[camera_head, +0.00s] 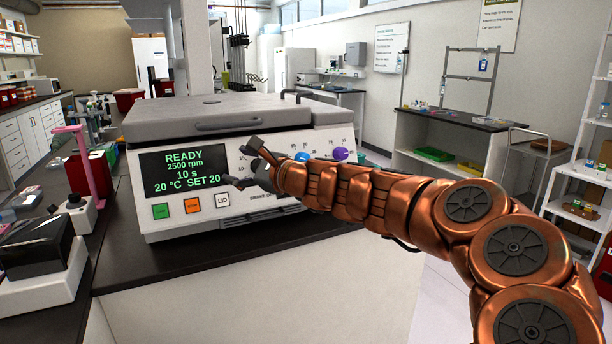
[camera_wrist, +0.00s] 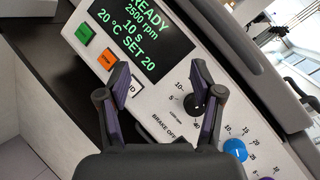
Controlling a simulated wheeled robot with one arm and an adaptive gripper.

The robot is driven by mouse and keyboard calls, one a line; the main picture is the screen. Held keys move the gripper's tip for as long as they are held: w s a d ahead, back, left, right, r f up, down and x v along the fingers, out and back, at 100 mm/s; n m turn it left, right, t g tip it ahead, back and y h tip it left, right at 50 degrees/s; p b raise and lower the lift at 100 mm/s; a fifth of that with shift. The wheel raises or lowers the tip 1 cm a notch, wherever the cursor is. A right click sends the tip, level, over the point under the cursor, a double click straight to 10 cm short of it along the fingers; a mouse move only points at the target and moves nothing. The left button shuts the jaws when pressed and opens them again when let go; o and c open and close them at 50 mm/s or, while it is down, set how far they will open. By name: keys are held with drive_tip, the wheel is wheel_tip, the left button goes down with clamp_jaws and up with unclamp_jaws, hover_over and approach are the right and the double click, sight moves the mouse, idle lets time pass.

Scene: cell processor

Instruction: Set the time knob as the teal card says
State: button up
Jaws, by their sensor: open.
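The centrifuge-like machine (camera_head: 220,110) stands on a dark bench with its lid shut. Its display (camera_head: 184,171) reads READY, 2500 rpm, 10 s, 20 °C SET 20. Its front panel has a black knob (camera_wrist: 192,104), a blue knob (camera_head: 302,156) and a purple knob (camera_head: 340,154), each by a printed scale. I cannot read which one is the time knob. My gripper (camera_head: 244,164) is open and empty in front of the panel. In the wrist view (camera_wrist: 160,85), the black knob lies beside the right finger, which partly covers it. I cannot make out a teal card.
Green, orange (camera_head: 192,205) and white LID (camera_head: 222,199) buttons sit below the display. A pink stand (camera_head: 90,165) and a black-and-white device (camera_head: 40,262) are on the bench at left. Bare bench top (camera_head: 200,260) lies before the machine.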

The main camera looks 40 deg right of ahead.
drive_tip(key=s+d+f+m+h+b, duration=0.1)
drive_tip(key=s+d+f+m+h, duration=0.2)
drive_tip(key=d, duration=0.4)
drive_tip(key=d+m+h, duration=0.2)
drive_tip(key=d+m, duration=0.2)
drive_tip(key=d, duration=0.3)
drive_tip(key=s+d+f+m+h+b, duration=0.1)
drive_tip(key=s+d+f+m+h, duration=0.2)
drive_tip(key=d, duration=0.4)
drive_tip(key=shift+m, duration=0.5)
drive_tip(key=shift+a+r+x, duration=0.15)
drive_tip(key=shift+r+x, duration=0.05)
drive_tip(key=shift+x, duration=1.2)
drive_tip(key=shift+a+r+x, duration=0.2)
drive_tip(key=shift+x, duration=1.2)
drive_tip(key=shift+a+r+x, duration=0.15)
drive_tip(key=shift+r+x, duration=0.05)
drive_tip(key=shift+x, duration=1.2)
drive_tip(key=shift+w, duration=0.2)
drive_tip(key=shift+c, duration=0.3)
drive_tip(key=c, duration=1.1)
